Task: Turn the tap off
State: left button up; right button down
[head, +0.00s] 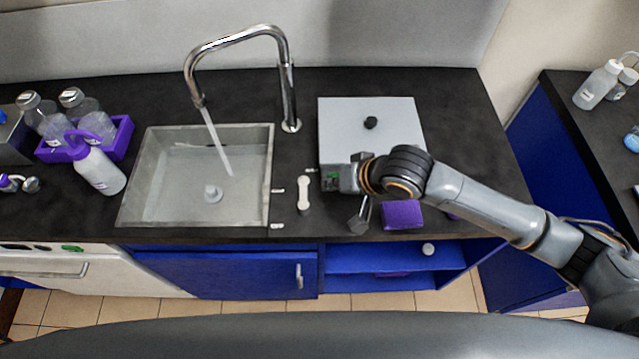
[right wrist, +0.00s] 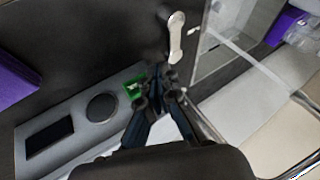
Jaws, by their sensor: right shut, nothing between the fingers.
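The tap (head: 288,85) is a chrome gooseneck behind the sink (head: 141,185), with a stream of water (head: 216,142) falling from its spout into the basin. A pale lever handle (head: 304,194) lies on the counter right of the sink, and it shows near the top of the right wrist view (right wrist: 176,38). My right gripper (head: 334,181) is shut and empty, right of the lever and beside the white device. In the right wrist view its fingertips (right wrist: 158,84) are near the lever's end, apparently apart from it. My left gripper is out of view.
A white device (head: 345,125) with a black knob stands behind my right gripper; its green switch (right wrist: 134,89) is close to the fingertips. A purple block (head: 402,214) lies near the counter's front edge. A purple rack (head: 121,140) with bottles stands left of the sink.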

aim_at(304, 197)
jog(key=x, duration=0.5)
jog(key=shift+w+a+f, duration=0.1)
jog(key=shift+a+f, duration=0.05)
jog(key=shift+f, duration=0.1)
jog(key=shift+p, duration=0.3)
